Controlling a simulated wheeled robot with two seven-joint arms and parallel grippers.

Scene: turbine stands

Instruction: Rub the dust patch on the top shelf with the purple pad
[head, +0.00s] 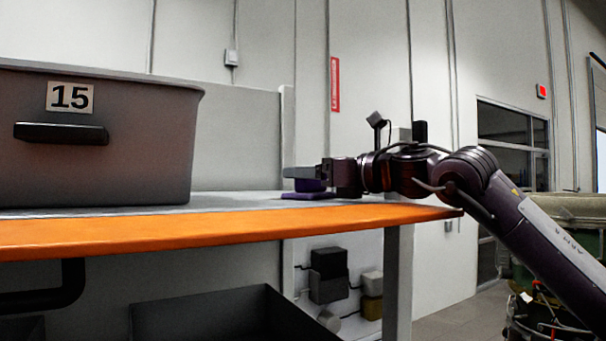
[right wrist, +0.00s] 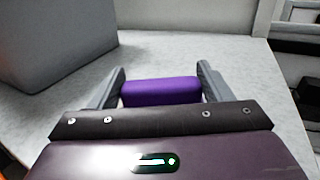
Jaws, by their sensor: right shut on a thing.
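The purple pad (head: 308,190) is at the top shelf's surface, towards its right end, in the head view. My right gripper (head: 300,178) is shut on the pad's upper part. In the right wrist view the purple pad (right wrist: 160,91) sits between the two grey fingers. The pad's underside appears to be down at the shelf, but I cannot tell for certain whether it touches. The top shelf (head: 230,202) is grey with an orange front edge. No dust patch can be made out in either view. My left gripper is not in view.
A large grey bin (head: 110,150) marked 15 stands on the shelf's left side; the pad is apart from it. A grey post (head: 398,280) supports the shelf's right end. A dark bin (head: 220,315) sits below. The shelf between bin and pad is clear.

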